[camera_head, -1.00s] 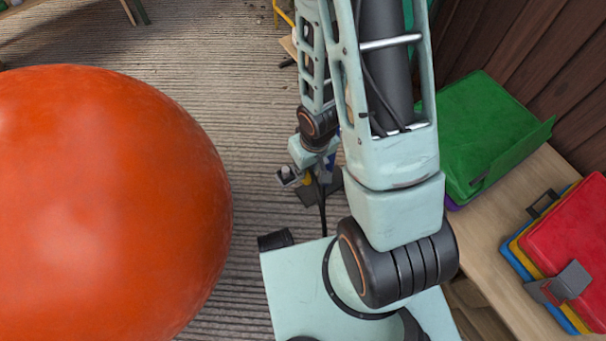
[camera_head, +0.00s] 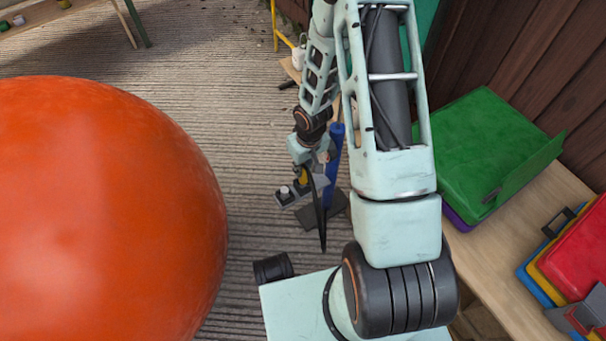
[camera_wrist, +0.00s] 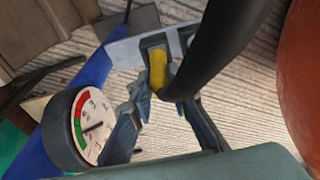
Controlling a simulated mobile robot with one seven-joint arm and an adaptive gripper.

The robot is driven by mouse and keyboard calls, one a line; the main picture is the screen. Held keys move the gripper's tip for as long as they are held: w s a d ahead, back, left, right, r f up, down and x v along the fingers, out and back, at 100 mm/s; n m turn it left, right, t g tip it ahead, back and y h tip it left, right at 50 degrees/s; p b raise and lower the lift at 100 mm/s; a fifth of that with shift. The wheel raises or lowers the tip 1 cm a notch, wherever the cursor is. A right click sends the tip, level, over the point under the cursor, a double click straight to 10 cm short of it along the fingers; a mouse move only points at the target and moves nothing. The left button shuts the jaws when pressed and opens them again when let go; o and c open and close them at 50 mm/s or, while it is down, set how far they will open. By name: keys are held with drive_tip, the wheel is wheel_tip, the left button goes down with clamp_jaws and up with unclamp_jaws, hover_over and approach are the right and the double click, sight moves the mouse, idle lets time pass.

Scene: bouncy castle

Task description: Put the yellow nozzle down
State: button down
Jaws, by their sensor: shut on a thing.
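The yellow nozzle (camera_wrist: 157,72) shows in the wrist view at the end of a thick black hose (camera_wrist: 222,45). My gripper (camera_wrist: 166,98) is shut on it, with a finger on each side. In the wrist view the nozzle overlaps a dark square recess in a grey holder (camera_wrist: 122,52); I cannot tell whether it is inside or above. In the head view my gripper (camera_head: 308,176) is small and low over the floor, with a bit of yellow nozzle (camera_head: 303,177) beside the grey holder (camera_head: 284,198). The hose (camera_head: 322,225) hangs down there.
A blue upright pump (camera_head: 334,165) on a dark base (camera_head: 323,213) stands right beside my gripper; its round gauge (camera_wrist: 92,125) is close in the wrist view. A large orange ball (camera_head: 105,215) fills the left. A wooden bench (camera_head: 490,250) with coloured cases is at right.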

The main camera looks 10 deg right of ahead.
sight(303, 173)
drive_tip(key=shift+w+f, duration=0.25)
drive_tip(key=shift+f, duration=0.1)
drive_tip(key=shift+w+f+b, duration=0.15)
drive_tip(key=shift+f+b, duration=0.6)
drive_tip(key=shift+f, duration=0.9)
drive_tip(key=shift+f, duration=0.15)
drive_tip(key=c, duration=1.8)
unclamp_jaws()
drive_tip(key=r+p, duration=0.1)
drive_tip(key=r, duration=0.3)
drive_tip(key=s+r+p, duration=0.1)
drive_tip(key=r+p, duration=0.1)
drive_tip(key=r, duration=0.2)
drive_tip(key=r+p, duration=0.1)
drive_tip(key=r, duration=0.3)
drive_tip(key=shift+s+d+r+p, duration=0.1)
drive_tip(key=shift+s+d+p, duration=0.2)
drive_tip(key=shift+s+p, duration=0.1)
drive_tip(key=shift+r, duration=0.1)
